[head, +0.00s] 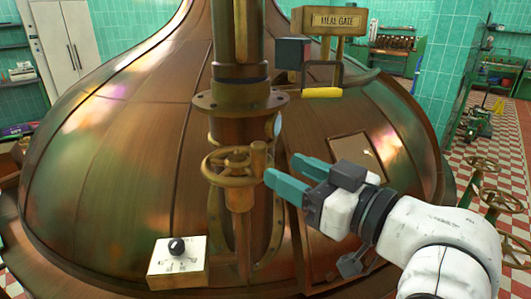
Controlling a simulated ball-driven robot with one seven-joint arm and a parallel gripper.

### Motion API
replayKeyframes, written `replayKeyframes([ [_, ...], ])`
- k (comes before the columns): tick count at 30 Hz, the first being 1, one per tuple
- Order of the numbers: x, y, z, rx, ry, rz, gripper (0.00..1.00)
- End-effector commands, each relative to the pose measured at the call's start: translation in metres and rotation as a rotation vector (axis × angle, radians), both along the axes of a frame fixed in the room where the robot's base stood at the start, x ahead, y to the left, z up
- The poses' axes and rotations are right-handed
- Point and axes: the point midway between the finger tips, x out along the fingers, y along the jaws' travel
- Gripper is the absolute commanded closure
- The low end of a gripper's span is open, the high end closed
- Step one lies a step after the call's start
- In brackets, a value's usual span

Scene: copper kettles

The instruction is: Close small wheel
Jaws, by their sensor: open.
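The small wheel (232,163) is a brass handwheel with an upright knob. It sits on the vertical pipe at the front of the copper kettle (120,150). My gripper (281,175) comes in from the right with two teal fingers. Its fingertips are just right of the wheel's knob, and the jaws are open with nothing between them. I cannot tell whether a fingertip touches the wheel.
A sign reading "MEAL GATE" (335,20) and a yellow-gripped handle (321,92) are above my gripper. A white dial box (177,262) is below left. Larger handwheels (502,202) stand at the right. The checkered floor (461,110) is partly clear.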

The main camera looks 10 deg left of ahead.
Motion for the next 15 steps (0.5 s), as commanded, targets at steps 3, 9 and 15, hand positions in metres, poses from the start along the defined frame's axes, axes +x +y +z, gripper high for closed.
replayKeyframes([
  [3,0.015,0.019,0.001,-0.002,0.003,0.002,0.48],
  [9,0.035,0.043,0.0,-0.002,0.003,-0.001,0.48],
  [15,0.045,0.055,0.0,0.0,0.001,-0.002,0.48],
])
